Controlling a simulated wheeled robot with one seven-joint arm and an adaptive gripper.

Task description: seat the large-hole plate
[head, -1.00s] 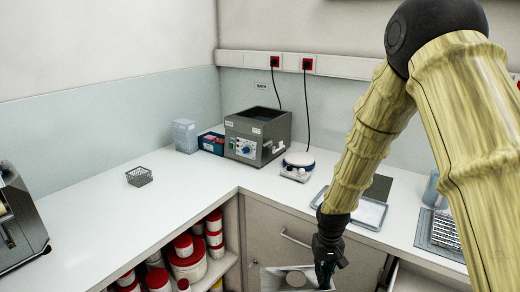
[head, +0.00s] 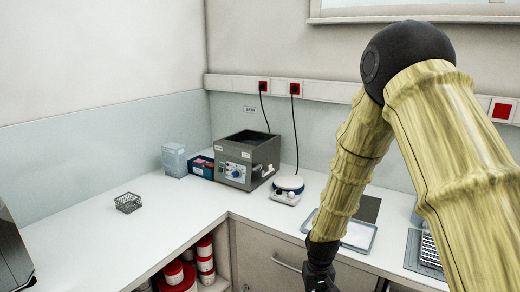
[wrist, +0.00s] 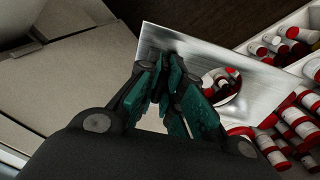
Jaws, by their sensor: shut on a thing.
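The large-hole plate (wrist: 200,55) is a thin shiny metal sheet with a round hole to the right of the fingers in the wrist view. My gripper (wrist: 172,72) is shut on its edge with teal finger pads, and red-lidded jars show through the hole. In the head view my gripper (head: 320,279) is at the bottom edge, in front of the cabinet and below the counter top; the plate is out of that frame. A grey box-shaped bath (head: 236,173) with a dial and a dark open top stands at the back corner of the counter.
A white round-topped device (head: 288,186) stands right of the bath. A blue box (head: 201,168), clear container (head: 174,160) and wire basket (head: 128,203) are to the left. A tray (head: 358,238) lies behind my arm. The left counter is mostly clear.

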